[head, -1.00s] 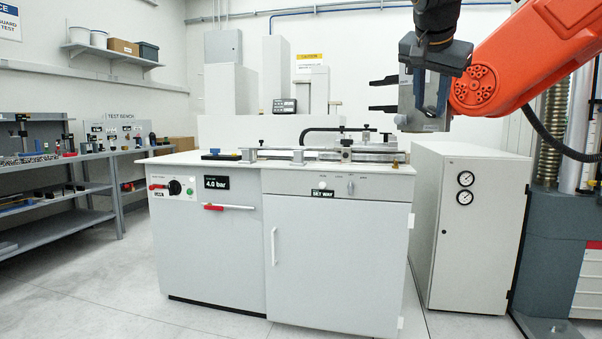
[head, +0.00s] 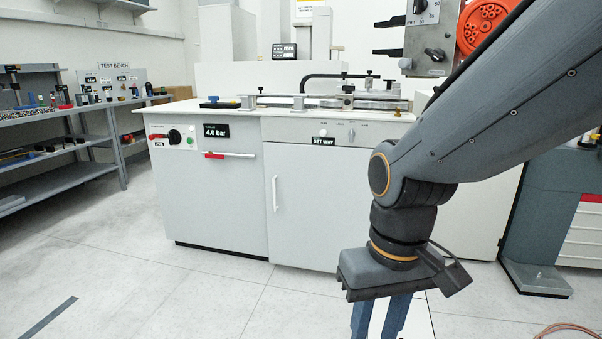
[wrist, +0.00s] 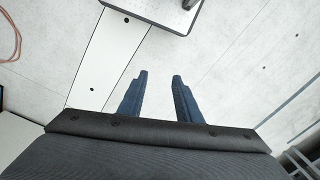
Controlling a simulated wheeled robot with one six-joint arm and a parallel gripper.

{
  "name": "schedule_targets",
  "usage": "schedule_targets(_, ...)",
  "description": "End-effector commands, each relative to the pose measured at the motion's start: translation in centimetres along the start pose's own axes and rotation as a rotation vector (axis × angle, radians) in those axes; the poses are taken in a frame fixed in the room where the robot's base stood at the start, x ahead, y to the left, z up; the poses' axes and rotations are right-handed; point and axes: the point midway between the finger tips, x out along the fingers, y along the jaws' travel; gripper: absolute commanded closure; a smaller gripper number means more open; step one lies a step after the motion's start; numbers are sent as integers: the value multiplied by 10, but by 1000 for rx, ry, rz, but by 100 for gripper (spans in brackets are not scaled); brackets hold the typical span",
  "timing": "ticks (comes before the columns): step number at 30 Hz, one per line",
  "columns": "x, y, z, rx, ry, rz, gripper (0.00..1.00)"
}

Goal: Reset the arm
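My gripper (head: 380,318) hangs low in front of the white cabinet in the head view, pointing down, with its lower finger parts cut off by the picture's bottom edge. In the wrist view my gripper (wrist: 160,82) shows two blue fingers spread apart. Nothing is between them, and the pale floor shows through the gap. My arm (head: 450,130) reaches in from the upper right of the head view and bends down at the wrist.
The white cabinet (head: 215,195) with a fixture (head: 345,102) on top stands behind my gripper. Grey shelves (head: 80,172) hold small parts at the left. A grey machine base (head: 545,215) stands at the right. An orange hose (head: 565,330) lies on the floor. Floor at front left is clear.

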Motion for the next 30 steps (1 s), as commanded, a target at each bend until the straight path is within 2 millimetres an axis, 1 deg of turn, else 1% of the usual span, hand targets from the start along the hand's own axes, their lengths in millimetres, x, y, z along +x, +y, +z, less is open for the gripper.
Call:
schedule_targets(3, -14, 7, 1, 25, -1, 6, 69)
schedule_targets(11, -41, 30, 3, 92, -2, 23, 69)
schedule_targets(18, -73, 57, 11, 172, -4, 41, 69)
schedule_targets(24, -86, 74, 17, 218, -5, 50, 69)
schedule_targets(30, -88, 78, 17, 231, -4, 53, 69)
